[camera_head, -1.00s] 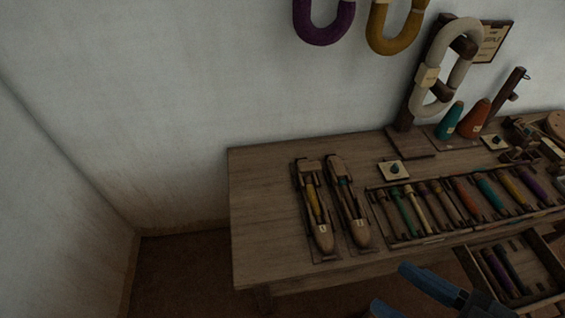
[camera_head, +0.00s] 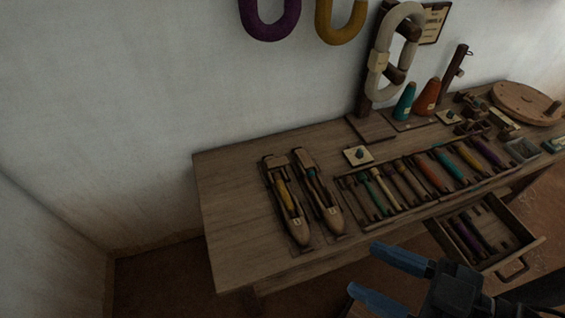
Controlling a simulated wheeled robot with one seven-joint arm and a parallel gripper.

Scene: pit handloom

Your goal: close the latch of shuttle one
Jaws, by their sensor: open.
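Two wooden boat-shaped shuttles lie side by side near the left end of the table. The left shuttle (camera_head: 288,207) has a yellow bobbin in its slot. The right shuttle (camera_head: 321,200) shows a bit of blue-green near its upper end. Which one is shuttle one cannot be read from the small tags. Each has a block-like piece at its far end; whether a latch is open or shut is too small to tell. My gripper (camera_head: 388,278) is open and empty, its two blue fingers pointing left, in front of the table edge, below and right of the shuttles.
The wooden table (camera_head: 232,222) has bare wood left of the shuttles. A rack (camera_head: 400,222) of coloured bobbins lies to their right. An open drawer (camera_head: 512,262) juts out right of my gripper.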

